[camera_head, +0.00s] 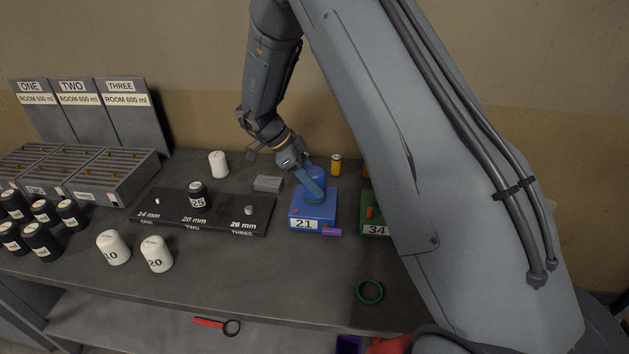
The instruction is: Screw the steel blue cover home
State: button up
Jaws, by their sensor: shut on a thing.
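The steel blue cover (317,178) is a short round piece on the blue base marked 21 (300,211). My gripper (309,180) reaches down onto it from the upper left and is shut on it. A blue-grey bar slants across the cover's front from my gripper and hides part of it. The seam between cover and base is too small and covered to tell how closely they meet.
A green base marked 34 (374,228) stands to the right, partly behind my arm. A dark rack (172,218) with a black weight (197,194) is to the left. A yellow can (336,165) stands behind. A green ring (370,291) lies in front.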

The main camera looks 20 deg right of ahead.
jog(key=o, duration=1.4)
jog(key=shift+c, duration=0.2)
jog(key=n+t, duration=0.1)
jog(key=n, duration=0.1)
jog(key=n+t, duration=0.2)
jog(key=n, duration=0.1)
jog(key=shift+s+n, duration=0.15)
jog(key=shift+n, duration=0.15)
jog(key=n+t+y, duration=0.1)
jog(key=n+t, duration=0.1)
jog(key=n, duration=0.2)
jog(key=shift+d, duration=0.15)
jog(key=n+t+y, duration=0.1)
jog(key=n, duration=0.2)
jog(key=shift+t, duration=0.3)
